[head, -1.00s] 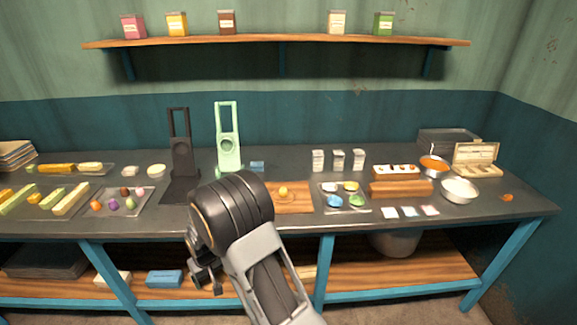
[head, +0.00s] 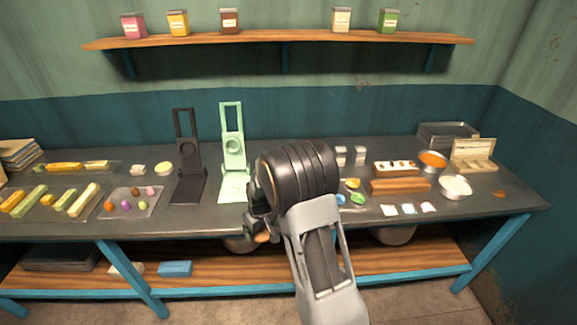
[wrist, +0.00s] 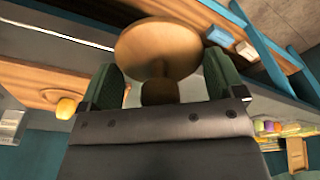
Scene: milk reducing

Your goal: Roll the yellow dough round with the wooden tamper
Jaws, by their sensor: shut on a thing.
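My gripper (wrist: 160,84) is shut on the wooden tamper (wrist: 158,45), its round disc facing out beyond the green-padded fingers and its handle between them. In the head view my gripper (head: 258,215) hangs at the table's front edge, with a small brown bit of the tamper (head: 262,237) showing below it. The yellow dough (wrist: 67,107) is a small lump on the wooden board (wrist: 30,74), left of the gripper in the wrist view and apart from the tamper. My arm hides the dough and board in the head view.
A green press (head: 232,150) and a black press (head: 188,160) stand left of my arm. A tray of coloured balls (head: 132,202) lies farther left. A wooden block (head: 400,186) and a white bowl (head: 455,187) are to the right. A shelf (head: 290,36) hangs above.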

